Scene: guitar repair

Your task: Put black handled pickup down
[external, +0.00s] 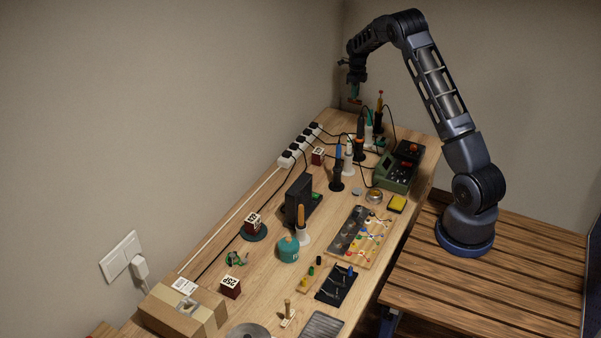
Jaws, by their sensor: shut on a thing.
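My gripper (355,84) is high above the far end of the workbench (225,262), pointing down. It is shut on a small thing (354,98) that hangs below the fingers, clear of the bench.
A power strip (298,146) with cables runs along the wall. A green box with black top (399,169) stands at the right edge. A black stand (299,199), a teal pot (288,250) and a component board (358,237) fill the middle. A cardboard box (172,312) lies near.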

